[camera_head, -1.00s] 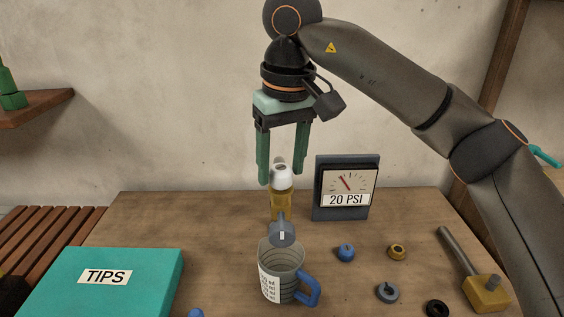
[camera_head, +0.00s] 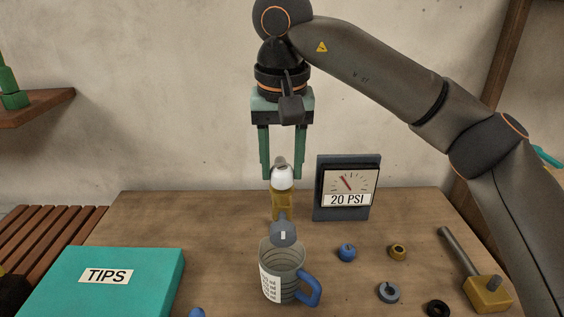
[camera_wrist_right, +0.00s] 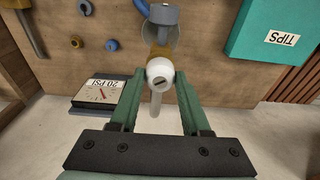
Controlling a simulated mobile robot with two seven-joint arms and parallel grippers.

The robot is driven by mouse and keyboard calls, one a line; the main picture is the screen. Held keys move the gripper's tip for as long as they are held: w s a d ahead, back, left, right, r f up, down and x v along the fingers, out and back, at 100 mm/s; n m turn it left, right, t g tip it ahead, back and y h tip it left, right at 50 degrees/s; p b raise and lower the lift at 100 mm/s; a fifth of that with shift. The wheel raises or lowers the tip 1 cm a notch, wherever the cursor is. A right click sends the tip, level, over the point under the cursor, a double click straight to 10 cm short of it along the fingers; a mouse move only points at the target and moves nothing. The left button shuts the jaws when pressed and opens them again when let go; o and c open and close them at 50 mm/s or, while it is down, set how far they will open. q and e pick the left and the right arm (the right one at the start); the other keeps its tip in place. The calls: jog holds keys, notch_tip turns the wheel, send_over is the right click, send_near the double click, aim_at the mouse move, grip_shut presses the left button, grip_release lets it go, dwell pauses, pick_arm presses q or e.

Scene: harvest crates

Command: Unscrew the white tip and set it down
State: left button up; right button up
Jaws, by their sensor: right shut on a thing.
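The white tip (camera_head: 282,179) is on top of an upright yellow fitting (camera_head: 283,205) at the back of the table. In the right wrist view the white tip (camera_wrist_right: 159,72) shows a dark slot and sits between the green fingers. My right gripper (camera_head: 281,178) points down from above and is shut on the white tip. In the right wrist view its fingers (camera_wrist_right: 158,82) lie on either side of the tip. I cannot tell whether the tip is still threaded on the fitting. My left gripper is not in view.
A gauge reading 20 PSI (camera_head: 348,187) is to the right. A teal TIPS box (camera_head: 150,268) is at left. Several loose tips and a mallet (camera_head: 487,294) lie at right.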

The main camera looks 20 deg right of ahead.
aim_at(281, 167)
jog(key=shift+c, duration=0.5)
jog(key=n, duration=0.6)
jog(key=shift+d+y, duration=0.1)
jog(key=shift+y, duration=0.3)
jog(key=shift+r+p, duration=2.35)
jog(key=shift+p, duration=0.1)
jog(key=shift+s+f, duration=0.1)
